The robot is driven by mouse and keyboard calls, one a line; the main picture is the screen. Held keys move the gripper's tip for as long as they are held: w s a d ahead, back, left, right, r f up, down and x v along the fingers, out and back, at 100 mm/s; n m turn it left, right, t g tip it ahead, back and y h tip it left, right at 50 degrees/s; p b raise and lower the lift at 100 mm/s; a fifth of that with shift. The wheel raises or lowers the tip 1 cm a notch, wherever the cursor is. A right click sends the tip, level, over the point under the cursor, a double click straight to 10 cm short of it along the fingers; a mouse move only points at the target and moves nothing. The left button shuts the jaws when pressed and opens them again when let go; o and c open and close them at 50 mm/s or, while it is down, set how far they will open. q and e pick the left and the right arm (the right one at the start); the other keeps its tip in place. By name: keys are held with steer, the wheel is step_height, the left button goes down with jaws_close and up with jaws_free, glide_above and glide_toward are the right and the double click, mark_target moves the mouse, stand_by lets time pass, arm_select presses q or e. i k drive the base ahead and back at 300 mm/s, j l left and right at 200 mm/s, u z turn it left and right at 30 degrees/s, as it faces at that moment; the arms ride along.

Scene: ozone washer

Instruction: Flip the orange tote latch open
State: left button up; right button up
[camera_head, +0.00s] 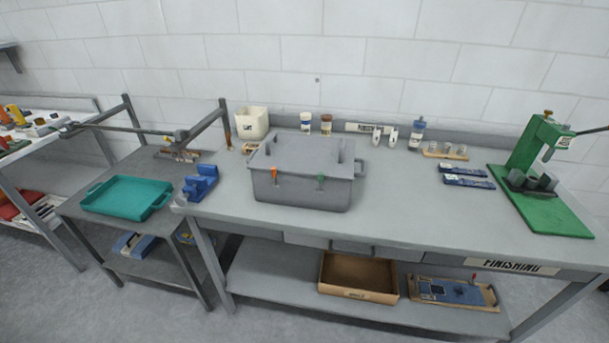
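A grey lidded tote (300,193) stands on the grey workbench, left of the middle. Its lid (303,155) is on, with raised grips on top. A small orange latch (274,174) is on the tote's front, left of centre, just below the lid edge. A green latch (321,182) is on the same front face, to the right. Both latches look upright against the front; they are too small to tell whether they are fastened. Neither of my grippers is in view, and nothing touches the tote.
A blue fixture (201,183) stands left of the tote; a teal tray (127,196) is on the lower side table. Bottles (417,133) and small parts line the back. A green press (540,155) stands at right. The bench front right of the tote is clear (420,210).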

mark_target(273, 169)
steer(key=l+u, duration=0.35)
steer(key=l, duration=0.35)
steer(key=l+u, duration=0.4)
steer(key=l, duration=0.3)
steer(key=l+z, duration=0.25)
steer(key=l, duration=0.35)
